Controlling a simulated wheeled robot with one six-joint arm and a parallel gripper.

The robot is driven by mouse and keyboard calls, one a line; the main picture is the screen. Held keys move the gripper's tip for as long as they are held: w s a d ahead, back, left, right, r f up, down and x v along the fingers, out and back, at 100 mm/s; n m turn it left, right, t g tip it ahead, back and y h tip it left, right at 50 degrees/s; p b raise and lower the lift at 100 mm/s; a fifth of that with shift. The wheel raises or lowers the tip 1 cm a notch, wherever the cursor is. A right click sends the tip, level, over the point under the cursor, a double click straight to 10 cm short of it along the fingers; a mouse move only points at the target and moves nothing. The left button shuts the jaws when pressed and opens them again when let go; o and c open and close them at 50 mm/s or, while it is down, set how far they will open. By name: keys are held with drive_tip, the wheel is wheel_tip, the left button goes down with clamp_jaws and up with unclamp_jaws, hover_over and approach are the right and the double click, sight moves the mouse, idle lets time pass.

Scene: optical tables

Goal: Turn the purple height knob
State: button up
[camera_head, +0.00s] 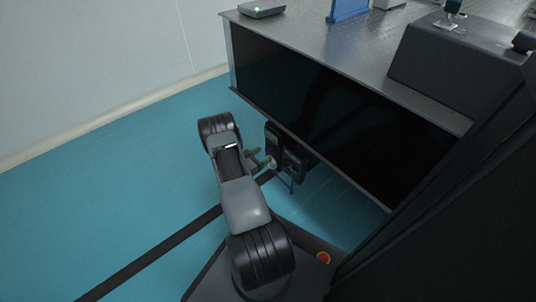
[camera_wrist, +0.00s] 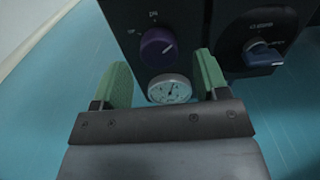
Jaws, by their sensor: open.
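The purple knob (camera_wrist: 157,47) sits on the front of a black box (camera_wrist: 190,20) in the wrist view, with small white marks around it and a light pointer line on its face. My gripper (camera_wrist: 160,78) is open, its two green fingers apart. In the picture the knob lies between and just beyond the fingertips, and neither finger visibly touches it. In the head view my gripper (camera_head: 263,163) is beside the dark boxes under the table, and the purple knob cannot be made out there.
A round dial gauge (camera_wrist: 169,89) sits below the knob. A blue-black knob (camera_wrist: 262,55) is on a panel to the right. The optical table (camera_head: 300,38) overhangs the boxes, bearing a black case (camera_head: 450,62). The teal floor (camera_head: 110,180) is open at left.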

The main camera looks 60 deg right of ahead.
sight(267, 152)
drive_tip(key=shift+b+x, duration=0.4)
drive_tip(key=shift+x, duration=1.35)
drive_tip(key=c, duration=0.8)
drive_tip(key=shift+d, duration=0.1)
drive_tip(key=shift+c, duration=0.6)
drive_tip(key=shift+m, duration=0.3)
